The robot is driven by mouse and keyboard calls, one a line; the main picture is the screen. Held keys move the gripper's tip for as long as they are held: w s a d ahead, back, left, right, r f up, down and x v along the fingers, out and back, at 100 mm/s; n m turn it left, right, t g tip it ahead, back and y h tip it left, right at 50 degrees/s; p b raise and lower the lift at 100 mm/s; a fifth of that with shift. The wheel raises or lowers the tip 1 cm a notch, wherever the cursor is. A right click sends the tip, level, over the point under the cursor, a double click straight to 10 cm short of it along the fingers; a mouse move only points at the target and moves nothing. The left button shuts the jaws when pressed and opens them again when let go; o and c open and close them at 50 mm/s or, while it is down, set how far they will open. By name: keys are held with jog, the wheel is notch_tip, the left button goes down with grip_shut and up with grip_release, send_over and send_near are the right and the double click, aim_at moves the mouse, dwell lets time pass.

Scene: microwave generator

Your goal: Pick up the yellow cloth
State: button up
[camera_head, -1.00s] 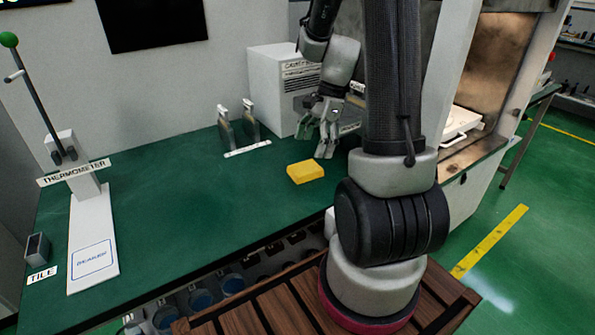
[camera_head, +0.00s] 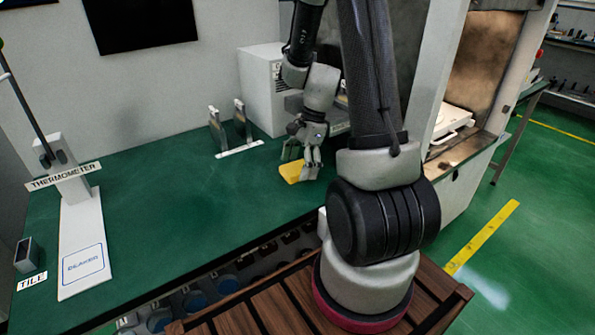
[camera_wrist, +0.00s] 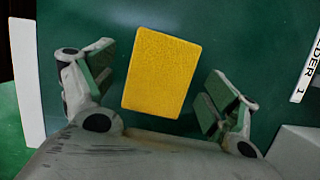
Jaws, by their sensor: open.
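The yellow cloth (camera_head: 292,172) is a folded block lying on the green tabletop (camera_head: 190,200). In the head view my gripper (camera_head: 301,160) is right over it and hides part of it. In the wrist view the whole cloth (camera_wrist: 162,72) shows, slightly tilted, between the two open fingers of my gripper (camera_wrist: 158,90). There is a gap of table on each side of it. The fingers hold nothing. How high the fingertips are above the cloth I cannot tell.
A white box-shaped device (camera_head: 262,85) stands behind my gripper. Metal holders (camera_head: 232,128) stand to the cloth's left. The thermometer stand (camera_head: 75,215) is at far left. A label strip (camera_wrist: 308,65) shows at the wrist view's right edge. The table's middle left is clear.

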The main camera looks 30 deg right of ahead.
aim_at(299, 166)
jog(key=shift+f, duration=0.15)
dwell(0.3)
jog(key=c, duration=1)
notch_tip(299, 166, up, 10)
jog(key=shift+r, duration=0.25)
